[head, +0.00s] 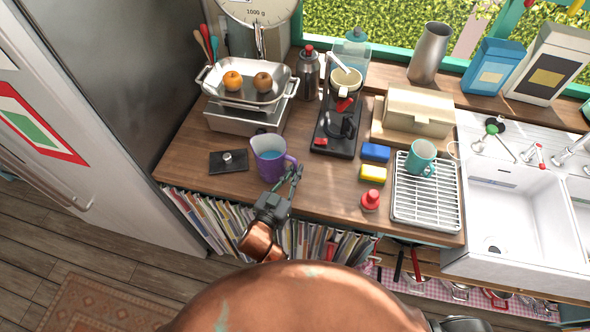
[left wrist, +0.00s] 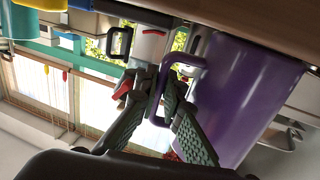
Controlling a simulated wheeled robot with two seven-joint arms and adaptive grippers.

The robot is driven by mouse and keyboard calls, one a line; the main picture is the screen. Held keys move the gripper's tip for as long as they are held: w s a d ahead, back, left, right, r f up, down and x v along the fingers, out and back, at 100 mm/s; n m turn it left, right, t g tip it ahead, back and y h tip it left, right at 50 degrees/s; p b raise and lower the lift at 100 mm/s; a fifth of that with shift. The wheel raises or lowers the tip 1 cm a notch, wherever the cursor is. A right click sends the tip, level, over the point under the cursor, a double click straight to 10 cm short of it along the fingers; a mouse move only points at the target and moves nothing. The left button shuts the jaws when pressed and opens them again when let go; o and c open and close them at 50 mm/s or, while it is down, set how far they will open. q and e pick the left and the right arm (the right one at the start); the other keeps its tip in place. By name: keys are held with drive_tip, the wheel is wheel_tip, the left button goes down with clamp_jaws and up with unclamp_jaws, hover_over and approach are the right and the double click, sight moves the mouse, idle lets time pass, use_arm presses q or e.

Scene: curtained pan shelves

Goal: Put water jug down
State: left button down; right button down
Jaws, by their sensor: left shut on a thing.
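The water jug (head: 271,160) is purple, with bluish water inside. It appears upright at the counter's front edge, left of the coffee maker. My left gripper (head: 296,172) reaches in from the front and is shut on the jug's handle (head: 291,161). In the left wrist view the two fingers (left wrist: 163,95) close around the purple handle (left wrist: 160,88), with the jug body (left wrist: 245,85) beside them at the right. I cannot tell whether the jug's base touches the wooden counter (head: 200,140).
A dark pad with a small metal knob (head: 228,161) lies left of the jug. A scale with fruit (head: 248,85) stands behind. The coffee maker (head: 338,130), sponges (head: 374,162), red-topped item (head: 371,200) and drying rack (head: 428,205) are to the right. Some bare counter lies between.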

use_arm(q)
drive_tip(key=shift+r, duration=0.1)
drive_tip(key=c, duration=2)
unclamp_jaws()
drive_tip(key=shift+f, duration=0.35)
drive_tip(key=shift+r, duration=0.15)
drive_tip(key=c, duration=0.4)
drive_tip(key=shift+s+a, duration=0.1)
drive_tip(key=shift+s, duration=0.05)
